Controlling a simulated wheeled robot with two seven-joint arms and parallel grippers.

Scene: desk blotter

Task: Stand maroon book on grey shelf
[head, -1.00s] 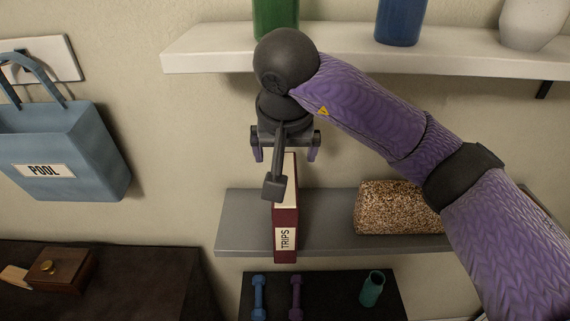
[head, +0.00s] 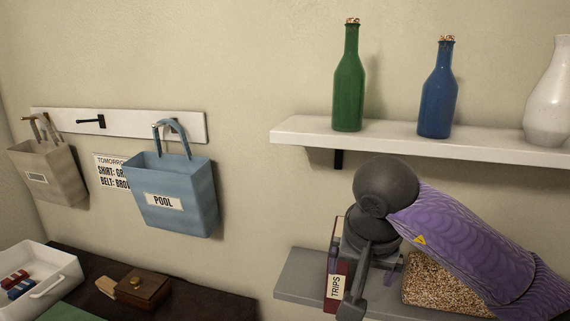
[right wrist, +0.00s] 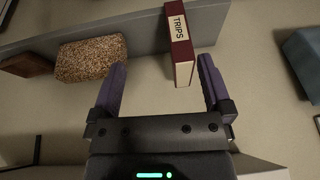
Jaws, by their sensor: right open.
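The maroon book (head: 330,298), labelled TRIPS, stands upright on the grey shelf (head: 298,273). Its spine faces out, and my right arm hides part of it in the head view. My right gripper (head: 374,264) is close to the book's upper part, partly hidden behind its own wrist. In the right wrist view, which sees the shelf upside down, the right gripper (right wrist: 162,66) is open and empty. The book (right wrist: 181,48) shows there beyond the fingertips, nearer the right-hand finger, with a gap. My left gripper is not in view.
A speckled block (head: 440,284) stands on the grey shelf right of the book. A white shelf (head: 400,138) above holds a green bottle (head: 349,88), a blue bottle (head: 438,92) and a white vase (head: 549,95). A blue bag (head: 178,200) hangs at left.

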